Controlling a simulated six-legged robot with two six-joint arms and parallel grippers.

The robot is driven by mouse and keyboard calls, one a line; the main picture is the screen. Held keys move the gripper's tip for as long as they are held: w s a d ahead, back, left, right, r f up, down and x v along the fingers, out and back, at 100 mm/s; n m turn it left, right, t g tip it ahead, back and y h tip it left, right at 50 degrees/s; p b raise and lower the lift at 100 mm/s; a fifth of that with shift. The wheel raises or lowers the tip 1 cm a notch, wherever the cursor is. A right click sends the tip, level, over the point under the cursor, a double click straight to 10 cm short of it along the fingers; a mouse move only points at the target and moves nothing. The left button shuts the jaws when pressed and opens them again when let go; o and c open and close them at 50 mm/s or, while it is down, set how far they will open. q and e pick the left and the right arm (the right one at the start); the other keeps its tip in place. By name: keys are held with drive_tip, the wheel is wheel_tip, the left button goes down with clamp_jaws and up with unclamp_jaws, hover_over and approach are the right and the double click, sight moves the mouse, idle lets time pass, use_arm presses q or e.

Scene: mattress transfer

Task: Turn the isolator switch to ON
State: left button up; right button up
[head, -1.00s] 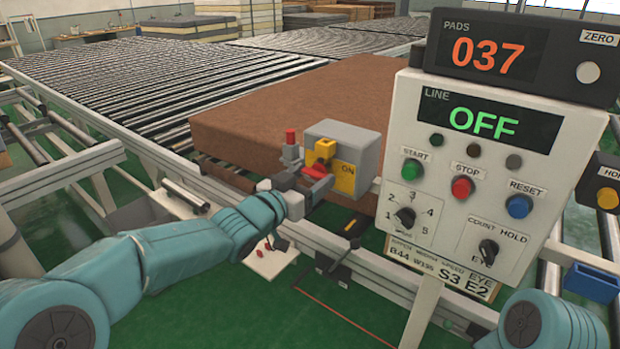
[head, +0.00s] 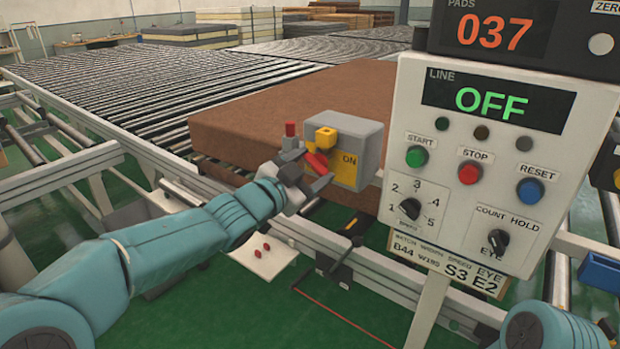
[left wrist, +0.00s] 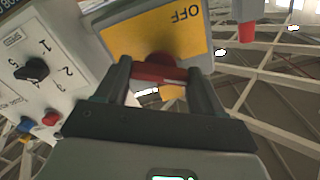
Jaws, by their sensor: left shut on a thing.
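The isolator switch is a grey box (head: 357,137) with a yellow face plate (head: 345,172) at the near edge of the conveyor. The word ON shows on the plate's right side in the head view. The wrist view shows OFF upside down on the plate (left wrist: 150,35). The red handle (head: 317,162) sits at the plate's front, tilted in the head view. My left gripper (head: 313,171) is shut on this handle; in the wrist view its fingers flank the red handle (left wrist: 155,73). The fingers partly hide the handle. My right gripper is out of view.
A control panel (head: 397,130) stands right of the switch, its line display reading OFF (head: 485,102). A brown mattress (head: 260,115) lies behind the switch box.

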use_arm(q)
drive_tip(key=m+b, duration=0.3)
drive_tip(key=m, duration=0.3)
drive_tip(key=shift+f, duration=0.1)
drive_tip(key=m+b, duration=0.2)
drive_tip(key=m, duration=0.3)
drive_tip(key=shift+m, duration=0.4)
idle(0.3)
drive_tip(key=o, duration=1)
drive_tip(key=shift+o, duration=0.2)
drive_tip(key=shift+a, duration=0.1)
